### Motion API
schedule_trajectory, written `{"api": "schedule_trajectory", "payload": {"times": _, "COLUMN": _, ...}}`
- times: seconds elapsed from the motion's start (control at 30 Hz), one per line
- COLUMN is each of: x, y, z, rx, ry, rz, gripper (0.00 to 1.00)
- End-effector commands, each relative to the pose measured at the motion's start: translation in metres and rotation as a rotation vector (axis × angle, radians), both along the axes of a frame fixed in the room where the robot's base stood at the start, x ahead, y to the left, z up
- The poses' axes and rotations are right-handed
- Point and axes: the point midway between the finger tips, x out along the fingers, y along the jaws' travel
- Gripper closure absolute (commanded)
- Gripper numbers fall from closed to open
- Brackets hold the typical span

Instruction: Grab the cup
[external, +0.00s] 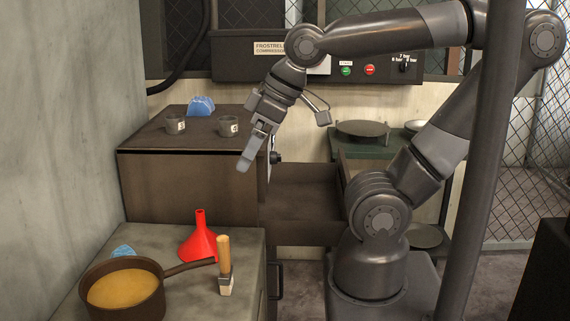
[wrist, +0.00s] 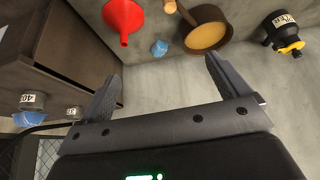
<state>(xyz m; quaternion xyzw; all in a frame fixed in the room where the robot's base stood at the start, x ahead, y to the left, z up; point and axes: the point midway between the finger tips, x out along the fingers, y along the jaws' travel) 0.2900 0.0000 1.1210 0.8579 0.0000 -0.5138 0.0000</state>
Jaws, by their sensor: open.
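Two small dark grey cups with white labels stand on the brown cabinet top, a left cup (external: 175,124) and a right cup (external: 228,126). In the wrist view two labelled cups show at the left edge, a larger one (wrist: 32,101) and a smaller, partly cut-off one (wrist: 75,112). My gripper (external: 258,160) is to the right of the right cup, by the cabinet's front right corner, pointing down and left. In the wrist view my gripper (wrist: 160,75) has its fingers wide apart with nothing between them. Both cups lie outside the fingers.
A crumpled blue item (external: 201,106) lies behind the cups. On the lower counter (external: 190,240) are a red funnel (external: 199,240), a pan of yellowish contents (external: 122,290) and a wooden-handled brush (external: 224,264). An open drawer (external: 300,200) juts out right of the cabinet.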

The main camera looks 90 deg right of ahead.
Motion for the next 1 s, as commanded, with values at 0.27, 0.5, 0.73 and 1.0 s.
{"api": "schedule_trajectory", "payload": {"times": 0.27, "x": 0.0, "y": 0.0, "z": 0.0, "rx": 0.0, "ry": 0.0, "rz": 0.0, "gripper": 0.26}}
{"api": "schedule_trajectory", "payload": {"times": 0.5, "x": 0.004, "y": -0.002, "z": 0.003, "rx": -0.001, "ry": 0.0, "rz": -0.006, "gripper": 0.26}}
{"api": "schedule_trajectory", "payload": {"times": 0.73, "x": 0.053, "y": -0.031, "z": 0.026, "rx": -0.017, "ry": 0.006, "rz": -0.075, "gripper": 0.26}}
{"api": "schedule_trajectory", "payload": {"times": 1.0, "x": 0.134, "y": -0.107, "z": 0.05, "rx": -0.028, "ry": 0.009, "rz": -0.177, "gripper": 0.26}}
